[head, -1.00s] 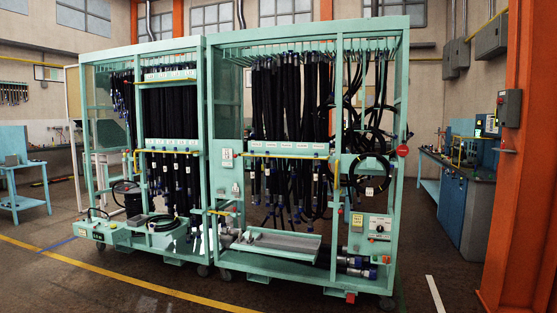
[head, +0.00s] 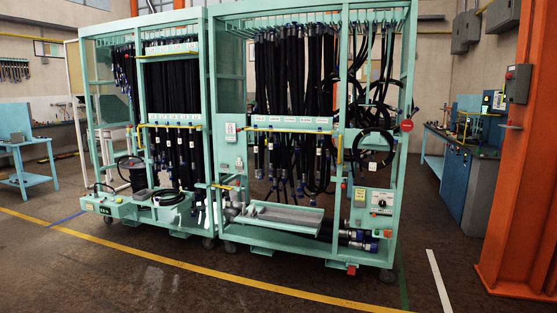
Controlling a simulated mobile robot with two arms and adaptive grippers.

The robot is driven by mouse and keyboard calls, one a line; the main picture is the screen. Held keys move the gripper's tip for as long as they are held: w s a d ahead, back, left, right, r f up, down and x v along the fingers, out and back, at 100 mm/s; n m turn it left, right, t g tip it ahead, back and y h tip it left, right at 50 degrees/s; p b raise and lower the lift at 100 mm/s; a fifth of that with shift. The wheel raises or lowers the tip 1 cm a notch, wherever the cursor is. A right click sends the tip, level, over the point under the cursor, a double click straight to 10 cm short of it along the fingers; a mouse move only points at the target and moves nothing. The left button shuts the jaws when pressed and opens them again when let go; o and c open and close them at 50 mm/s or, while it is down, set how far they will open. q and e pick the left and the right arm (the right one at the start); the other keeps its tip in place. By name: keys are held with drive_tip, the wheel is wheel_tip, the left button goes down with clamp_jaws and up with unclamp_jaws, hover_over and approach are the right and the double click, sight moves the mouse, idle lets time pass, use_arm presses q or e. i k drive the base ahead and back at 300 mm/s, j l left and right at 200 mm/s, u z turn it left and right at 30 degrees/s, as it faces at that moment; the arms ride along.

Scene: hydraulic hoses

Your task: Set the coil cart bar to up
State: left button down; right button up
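Two tall mint-green hose carts stand side by side, the left cart (head: 209,60) and the right cart (head: 410,60). I cannot tell for sure which is the coil cart. The right cart has black hose coils (head: 391,150) hanging in its right bay. The left cart has a black coil (head: 172,203) on its low deck. A yellow bar (head: 170,127) runs level across the left cart's front at mid-height. Another yellow bar (head: 285,131) runs level across the right cart, with an upright yellow piece (head: 340,150) at its right end. Neither gripper is in view.
A grey tray (head: 283,217) sits low on the right cart, beside a control panel (head: 381,202). An orange column (head: 525,200) stands at the right. Blue benches are at the left (head: 22,180) and right (head: 470,190). The floor in front, with a yellow line (head: 150,256), is clear.

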sight(238, 130)
drive_tip(key=i, duration=3.7)
drive_tip(key=i+u, duration=0.1)
drive_tip(key=i, duration=0.7)
drive_tip(key=i+l+u, duration=0.15)
drive_tip(key=i, duration=0.7)
